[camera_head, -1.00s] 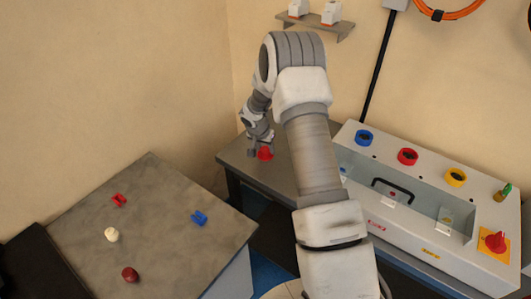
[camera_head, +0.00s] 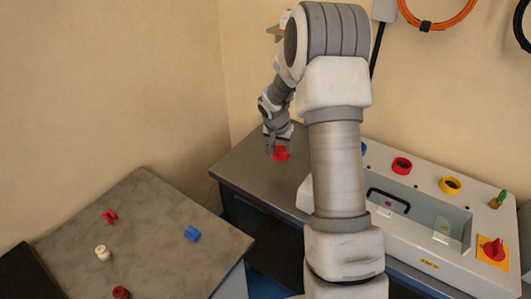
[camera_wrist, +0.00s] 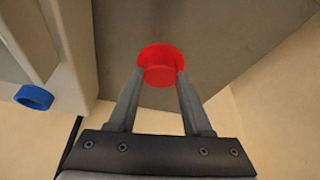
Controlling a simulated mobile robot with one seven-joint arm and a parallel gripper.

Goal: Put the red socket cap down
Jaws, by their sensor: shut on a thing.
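The red socket cap (camera_head: 281,153) is a round, flanged red piece over the grey table beside the bender. It also shows in the wrist view (camera_wrist: 160,67). My gripper (camera_head: 275,148) is shut on it, with one finger on each side, as the wrist view (camera_wrist: 158,82) shows. The cap is over the bare table top (camera_head: 245,170). I cannot tell whether it touches the surface.
The bender box (camera_head: 420,215) stands to the right, with a red ring (camera_head: 401,166), a yellow ring (camera_head: 450,185) and a red knob (camera_head: 495,249). A blue ring (camera_wrist: 34,97) shows in the wrist view. The front left table (camera_head: 150,230) holds several small coloured parts.

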